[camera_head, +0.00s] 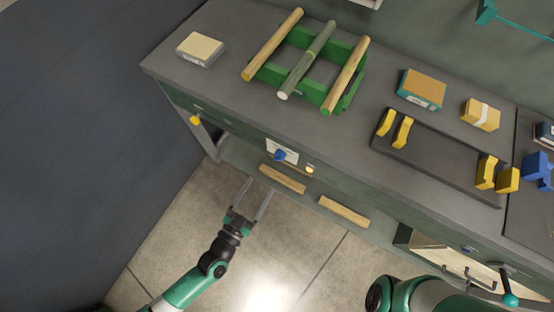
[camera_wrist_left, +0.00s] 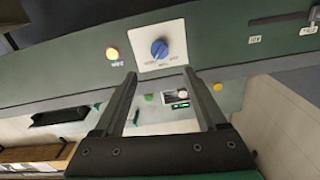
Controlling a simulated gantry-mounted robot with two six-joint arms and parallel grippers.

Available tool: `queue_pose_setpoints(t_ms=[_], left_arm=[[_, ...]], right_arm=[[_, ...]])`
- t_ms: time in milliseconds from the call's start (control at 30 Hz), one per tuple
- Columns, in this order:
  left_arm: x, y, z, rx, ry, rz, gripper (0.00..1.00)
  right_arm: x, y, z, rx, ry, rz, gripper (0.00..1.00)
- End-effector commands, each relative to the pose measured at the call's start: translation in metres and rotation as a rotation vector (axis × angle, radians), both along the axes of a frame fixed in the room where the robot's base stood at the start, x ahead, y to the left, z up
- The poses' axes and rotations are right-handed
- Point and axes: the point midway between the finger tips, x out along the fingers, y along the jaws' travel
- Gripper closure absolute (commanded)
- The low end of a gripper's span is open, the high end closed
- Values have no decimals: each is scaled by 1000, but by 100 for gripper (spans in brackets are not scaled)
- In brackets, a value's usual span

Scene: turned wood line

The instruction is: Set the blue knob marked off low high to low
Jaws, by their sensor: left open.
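The blue knob (camera_head: 280,155) sits on a white label plate (camera_head: 290,148) on the front face of the dark green bench. In the left wrist view the blue knob (camera_wrist_left: 160,48) is in the middle of its white plate, with small marks printed around one side. These marks are too small to read surely, and I cannot tell which one the knob points to. My left gripper (camera_head: 259,186) is open and empty, in front of and below the knob, apart from it. In the left wrist view its fingers (camera_wrist_left: 160,74) point toward the plate. My right gripper is out of view.
A lit amber lamp (camera_head: 309,168) is beside the plate, and a yellow button (camera_head: 195,120) is further left. On the bench top, a green rack (camera_head: 351,91) holds wooden rods. A dark tray (camera_head: 430,157) holds yellow pieces. The floor before the bench is clear.

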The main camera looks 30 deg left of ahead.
Motion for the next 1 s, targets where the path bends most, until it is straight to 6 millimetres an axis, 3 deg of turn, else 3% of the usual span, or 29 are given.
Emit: queue_pose_setpoints(t_ms=[500,667,900,1000], left_arm=[[99,-5,-1,0,-3,2,26],[112,-6,0,-1,-1,0,26],[113,-6,0,0,0,0,26],[113,-6,0,0,0,0,42]], right_arm=[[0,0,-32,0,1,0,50],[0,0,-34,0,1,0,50],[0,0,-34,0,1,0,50],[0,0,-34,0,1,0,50]])
